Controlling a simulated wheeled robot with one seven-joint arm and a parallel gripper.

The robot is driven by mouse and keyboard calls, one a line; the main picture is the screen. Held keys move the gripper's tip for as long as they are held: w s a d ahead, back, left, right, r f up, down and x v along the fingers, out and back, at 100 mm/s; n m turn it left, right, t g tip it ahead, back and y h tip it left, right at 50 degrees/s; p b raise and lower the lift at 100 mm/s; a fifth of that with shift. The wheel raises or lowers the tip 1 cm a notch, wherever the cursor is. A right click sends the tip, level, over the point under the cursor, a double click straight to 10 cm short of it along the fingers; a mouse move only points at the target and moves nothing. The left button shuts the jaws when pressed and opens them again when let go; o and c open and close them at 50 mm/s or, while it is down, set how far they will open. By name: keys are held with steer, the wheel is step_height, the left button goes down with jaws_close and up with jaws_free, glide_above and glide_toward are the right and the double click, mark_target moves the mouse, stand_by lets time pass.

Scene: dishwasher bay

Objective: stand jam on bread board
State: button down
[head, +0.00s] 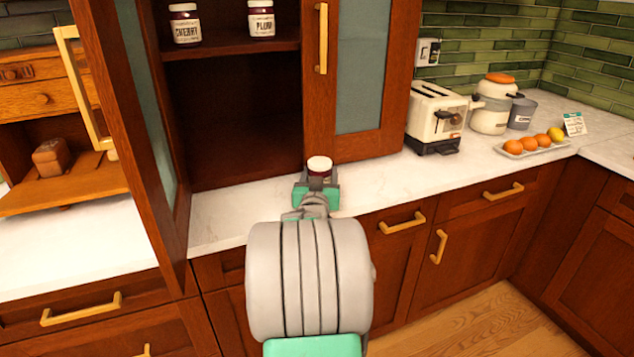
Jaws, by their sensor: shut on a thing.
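A jam jar with a white lid (319,164) and dark contents is in my gripper (317,184). My gripper is shut on it, over the counter in front of the open cabinet. The gripper hides the jar's lower part and label, and I cannot tell whether the jar touches the counter. A flat wooden board (90,187) lies at the far left, at the front of a wooden unit, with a brown loaf of bread (52,157) at its back. My gripper is well to the right of this board.
A cherry jar (185,23) and a plum jar (261,18) stand on the cabinet shelf. The open cabinet door (128,120) rises between my gripper and the board. White counter (70,250) before the board is clear.

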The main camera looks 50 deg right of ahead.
steer(key=shift+r, duration=0.3)
steer(key=shift+f, duration=0.25)
steer(key=shift+c, duration=2.1)
jaws_free()
